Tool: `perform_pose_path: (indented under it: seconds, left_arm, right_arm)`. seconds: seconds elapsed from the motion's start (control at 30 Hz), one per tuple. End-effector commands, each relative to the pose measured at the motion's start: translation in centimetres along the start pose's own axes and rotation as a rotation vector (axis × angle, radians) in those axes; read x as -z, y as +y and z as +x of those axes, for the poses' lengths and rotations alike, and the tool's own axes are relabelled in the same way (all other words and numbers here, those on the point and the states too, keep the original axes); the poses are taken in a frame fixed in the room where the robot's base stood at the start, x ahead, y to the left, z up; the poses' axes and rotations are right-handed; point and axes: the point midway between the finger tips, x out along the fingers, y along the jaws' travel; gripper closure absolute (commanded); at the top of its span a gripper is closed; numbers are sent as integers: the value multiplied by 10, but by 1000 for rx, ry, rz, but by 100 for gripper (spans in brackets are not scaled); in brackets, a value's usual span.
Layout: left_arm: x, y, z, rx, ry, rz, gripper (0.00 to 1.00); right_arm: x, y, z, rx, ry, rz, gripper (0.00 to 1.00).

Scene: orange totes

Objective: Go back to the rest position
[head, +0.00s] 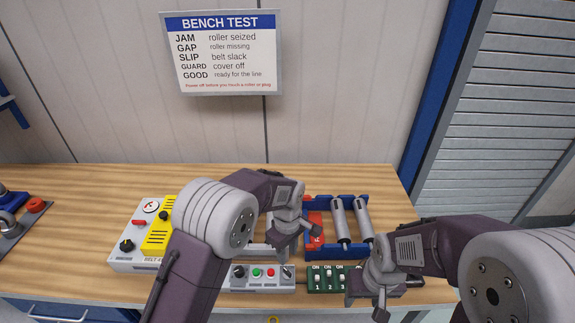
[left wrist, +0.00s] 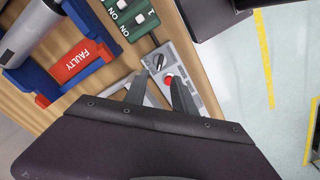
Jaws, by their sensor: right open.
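My left gripper (head: 283,246) hangs over the middle of the wooden bench, in front of the blue roller frame (head: 386,211). In the left wrist view its two fingers (left wrist: 158,82) are apart with nothing held, above the grey control box (left wrist: 184,58) with a red button and black knob. My right gripper (head: 380,312) is at the bench's front right, by the green switch box (head: 322,277). It is open, and I see nothing held in it.
A red FAULTY tag (left wrist: 82,61) is on the roller frame. A yellow and grey belt unit (head: 127,255) stands at the left, partly hidden by my left arm. A sign (head: 222,52) hangs on the wall. The bench's back strip is clear.

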Motion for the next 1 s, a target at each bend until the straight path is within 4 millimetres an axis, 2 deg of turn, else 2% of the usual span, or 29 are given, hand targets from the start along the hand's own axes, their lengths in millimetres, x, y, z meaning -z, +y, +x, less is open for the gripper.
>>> perform_pose_path:
  seconds: [0.1,0.17,0.23,0.33,0.43,0.53,0.63,0.7,0.8,0.9,1.0]
  left_arm:
    - [11,-2,-2,-10,4,-25,68]
    - [26,-1,-16,-44,16,-57,68]
    - [49,-16,-36,-75,30,-120,68]
    - [70,-67,-54,-88,38,-201,68]
    - [73,-122,-58,-94,51,-141,68]
    - [61,-176,-49,-90,65,25,68]
    - [35,-220,-31,-71,67,289,68]
    - [19,-236,-18,-54,56,481,68]
    - [18,-237,-13,-55,74,671,68]
    - [21,-234,-14,-59,91,761,68]
    - [21,-234,-14,-58,91,781,68]
  right_arm:
    - [0,0,2,0,0,0,49]
    - [0,0,4,0,0,0,49]
    - [-1,0,8,0,0,0,49]
    - [-1,0,13,0,0,0,49]
    - [-2,0,17,0,0,0,49]
    - [-2,0,20,0,0,0,49]
    - [-2,0,21,0,0,0,49]
    - [-2,0,20,0,0,0,49]
    - [-2,0,20,0,0,0,49]
    - [-2,0,20,0,0,0,49]
    - [-2,0,20,0,0,0,49]
